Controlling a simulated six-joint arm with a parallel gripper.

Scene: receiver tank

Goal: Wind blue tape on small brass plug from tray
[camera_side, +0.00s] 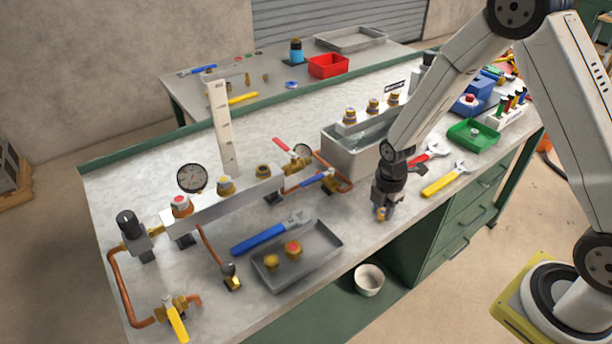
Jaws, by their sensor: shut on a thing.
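My gripper (381,207) points down over the front part of the bench, right of the grey tray (318,262). It is shut on a small brass plug (382,214), mostly hidden by the fingers. I cannot tell whether tape is on it. Two brass plugs stand in the tray: a plain one (271,261) and a red-topped one (293,248). A small blue ring (291,85), possibly a tape roll, lies on the back table.
A blue wrench (258,235) lies behind the tray. A manifold (225,198) with gauge and copper pipes stands at left. A water tank (345,155) is behind my gripper. A yellow wrench (446,181) and green tray (473,136) lie right.

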